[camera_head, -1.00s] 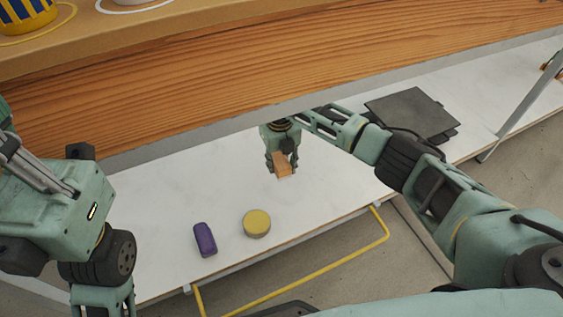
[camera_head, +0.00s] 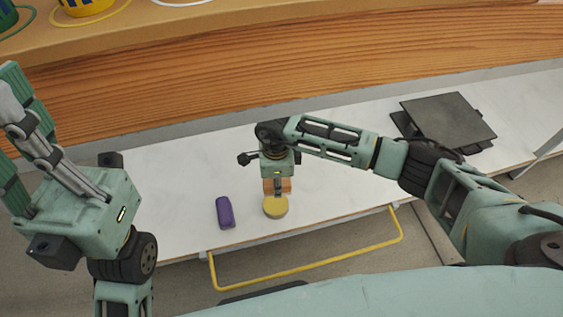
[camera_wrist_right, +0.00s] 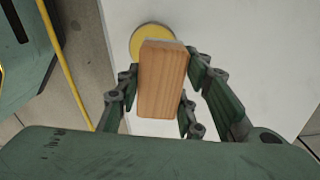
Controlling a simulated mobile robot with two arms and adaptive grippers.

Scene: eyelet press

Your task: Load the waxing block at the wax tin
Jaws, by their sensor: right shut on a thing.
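The wax tin (camera_head: 276,207), a round tin with a yellow top, stands on the white shelf near its front edge. It also shows in the right wrist view (camera_wrist_right: 150,33), partly hidden behind the block. My right gripper (camera_head: 277,184) is shut on the wooden waxing block (camera_wrist_right: 161,82), which sits between its fingers. The block's far end overlaps the tin in both views; I cannot tell whether they touch.
A purple rounded object (camera_head: 225,212) lies left of the tin. Dark flat plates (camera_head: 448,119) lie at the right of the shelf. A yellow rail (camera_head: 310,273) runs along the shelf's front. A wooden beam (camera_head: 300,65) rises behind.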

